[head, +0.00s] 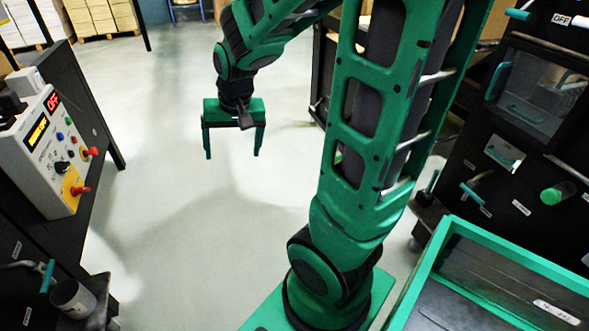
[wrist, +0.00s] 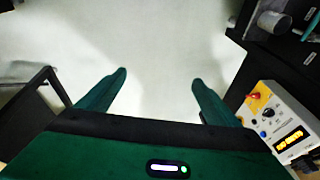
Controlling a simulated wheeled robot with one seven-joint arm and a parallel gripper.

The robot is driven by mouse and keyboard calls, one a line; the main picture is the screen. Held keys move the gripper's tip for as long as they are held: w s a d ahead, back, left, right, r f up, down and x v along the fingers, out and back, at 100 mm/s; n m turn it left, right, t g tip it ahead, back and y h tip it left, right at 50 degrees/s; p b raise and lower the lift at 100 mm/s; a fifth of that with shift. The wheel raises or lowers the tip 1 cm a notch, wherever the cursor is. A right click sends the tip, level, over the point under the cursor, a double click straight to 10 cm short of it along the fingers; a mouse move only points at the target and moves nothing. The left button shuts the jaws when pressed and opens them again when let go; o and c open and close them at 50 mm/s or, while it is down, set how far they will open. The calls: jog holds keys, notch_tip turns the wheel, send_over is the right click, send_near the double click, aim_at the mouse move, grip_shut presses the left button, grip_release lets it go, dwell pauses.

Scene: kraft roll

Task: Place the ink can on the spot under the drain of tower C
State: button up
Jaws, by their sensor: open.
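A grey metal can (head: 73,299) with a pale label, likely the ink can, is at the lower left in the head view, on a dark ledge beside a tap with a teal handle (head: 47,275). The can also shows at the top right of the wrist view (wrist: 273,24). My gripper (head: 232,155) is open and empty, pointing down over bare floor, well apart from the can. Its fingers are spread in the wrist view (wrist: 160,78). I cannot tell which machine is tower C; a teal-handled valve (head: 473,193) is on the right-hand machine.
A control box (head: 45,150) with lit displays and red knobs sits on the left machine. A green-rimmed tray (head: 512,258) is at the lower right. Dark machines (head: 540,150) line the right. Stacked pallets (head: 100,18) stand far back. The floor between is clear.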

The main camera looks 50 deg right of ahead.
jog(key=s+r+g, duration=0.1)
jog(key=s, duration=0.9)
jog(key=s+d+r+n+g, duration=0.1)
jog(key=s+g, duration=0.1)
jog(key=s, duration=0.8)
jog(key=shift+d+r+y, duration=0.3)
jog(key=shift+r+y, duration=0.05)
jog(key=shift+y, duration=0.05)
jog(key=shift+w+f, duration=0.25)
jog(key=shift+w, duration=0.35)
